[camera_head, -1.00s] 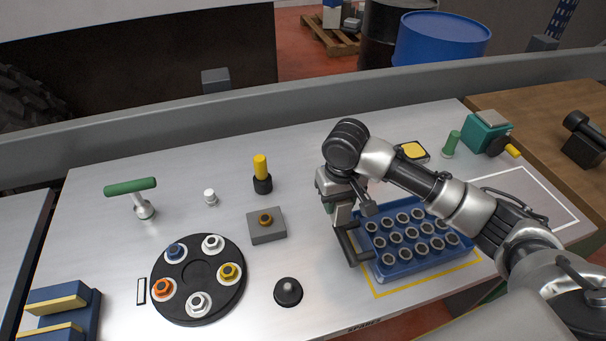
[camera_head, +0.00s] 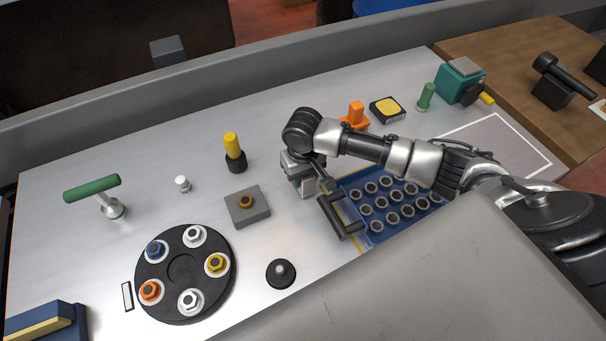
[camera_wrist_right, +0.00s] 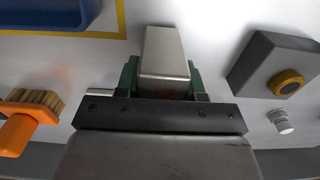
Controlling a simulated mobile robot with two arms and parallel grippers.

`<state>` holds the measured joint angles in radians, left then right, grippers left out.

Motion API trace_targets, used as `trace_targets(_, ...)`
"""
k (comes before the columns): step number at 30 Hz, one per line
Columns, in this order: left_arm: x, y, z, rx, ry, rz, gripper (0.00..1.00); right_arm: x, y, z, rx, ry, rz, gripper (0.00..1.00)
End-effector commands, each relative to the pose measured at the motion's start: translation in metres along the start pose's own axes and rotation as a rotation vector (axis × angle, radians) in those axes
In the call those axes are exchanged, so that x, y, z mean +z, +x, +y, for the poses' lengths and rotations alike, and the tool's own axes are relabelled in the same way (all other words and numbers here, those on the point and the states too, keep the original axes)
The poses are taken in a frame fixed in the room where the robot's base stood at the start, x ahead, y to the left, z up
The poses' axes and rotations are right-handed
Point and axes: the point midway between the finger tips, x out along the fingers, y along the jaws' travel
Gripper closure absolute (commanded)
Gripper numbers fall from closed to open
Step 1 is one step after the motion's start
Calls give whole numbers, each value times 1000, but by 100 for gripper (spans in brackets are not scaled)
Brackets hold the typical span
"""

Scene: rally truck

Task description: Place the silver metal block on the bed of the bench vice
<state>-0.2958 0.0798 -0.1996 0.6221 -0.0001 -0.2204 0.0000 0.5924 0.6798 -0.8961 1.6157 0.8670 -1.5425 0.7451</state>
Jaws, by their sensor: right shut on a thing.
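The silver metal block (camera_wrist_right: 166,55) is held between the green-padded fingers of my right gripper (camera_wrist_right: 165,80) in the right wrist view. In the head view my right gripper (camera_head: 304,184) is low over the workbench, by the back left corner of the blue tray; the block is hard to make out there. My left gripper is not in view.
The blue tray (camera_head: 378,240) of sockets is beside the gripper. An orange brush (camera_head: 356,114) is behind.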

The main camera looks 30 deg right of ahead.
Motion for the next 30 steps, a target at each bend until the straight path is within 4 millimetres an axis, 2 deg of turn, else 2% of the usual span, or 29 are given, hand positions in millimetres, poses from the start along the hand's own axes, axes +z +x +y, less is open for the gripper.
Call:
trace_targets(3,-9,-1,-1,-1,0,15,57,0,5,0,-1,0,2,95)
trace_targets(12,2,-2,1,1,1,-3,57,0,7,0,-1,0,1,95)
trace_targets(13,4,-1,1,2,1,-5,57,0,8,0,0,0,1,59)
trace_targets(17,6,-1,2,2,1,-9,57,0,8,0,0,0,1,39)
trace_targets(18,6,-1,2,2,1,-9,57,0,8,0,0,0,1,36)
trace_targets(26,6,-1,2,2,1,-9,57,0,6,0,0,0,2,36)
trace_targets(30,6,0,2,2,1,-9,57,-1,-6,0,-1,0,4,36)
